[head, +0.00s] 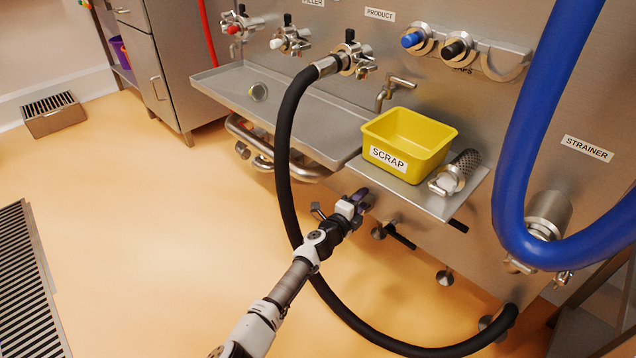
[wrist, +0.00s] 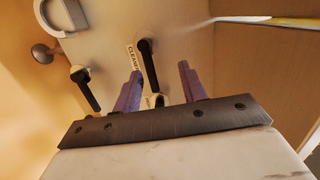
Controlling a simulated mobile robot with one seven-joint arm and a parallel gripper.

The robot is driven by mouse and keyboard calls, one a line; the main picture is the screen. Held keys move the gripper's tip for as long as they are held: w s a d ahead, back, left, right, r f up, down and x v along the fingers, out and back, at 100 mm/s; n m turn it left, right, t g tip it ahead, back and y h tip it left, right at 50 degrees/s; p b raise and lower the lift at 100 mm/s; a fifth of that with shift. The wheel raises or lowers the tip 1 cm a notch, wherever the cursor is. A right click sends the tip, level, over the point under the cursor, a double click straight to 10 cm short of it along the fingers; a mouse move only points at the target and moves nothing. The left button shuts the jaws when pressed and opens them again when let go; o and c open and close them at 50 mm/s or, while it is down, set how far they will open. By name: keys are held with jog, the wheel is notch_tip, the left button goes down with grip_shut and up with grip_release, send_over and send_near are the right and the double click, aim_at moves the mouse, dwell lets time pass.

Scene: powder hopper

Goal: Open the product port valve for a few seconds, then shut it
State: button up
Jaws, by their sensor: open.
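The PRODUCT label (head: 380,14) is on the steel panel in the head view. Under it a port valve (head: 357,58) with a black upright handle is coupled to a black hose. My gripper (head: 362,199) is well below it, under the shelf, by the lower panel. In the wrist view my gripper (wrist: 160,82) has its purple fingers apart. A black lever handle (wrist: 149,66) shows beyond and between the fingertips, next to a partly hidden label starting "CLEANE". I cannot tell whether the fingers touch the lever. Another black lever (wrist: 85,90) is to its left.
A yellow SCRAP bin (head: 410,140) and a mesh strainer cylinder (head: 455,172) are on the shelf above my gripper. The black hose (head: 284,150) loops down past my arm. A thick blue hose (head: 515,190) hangs at right. The floor at left is mostly clear.

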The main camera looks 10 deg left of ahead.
jog(key=w+a+r+n+t+y, duration=0.1)
jog(key=a+r+n+y, duration=0.1)
jog(key=a, duration=0.4)
jog(key=w+a+r+n+t+y, duration=0.1)
jog(key=a+r+n+y, duration=0.1)
jog(key=a, duration=0.4)
jog(key=shift+a+r+y, duration=0.15)
jog(key=shift+y, duration=0.45)
jog(key=shift+s, duration=0.15)
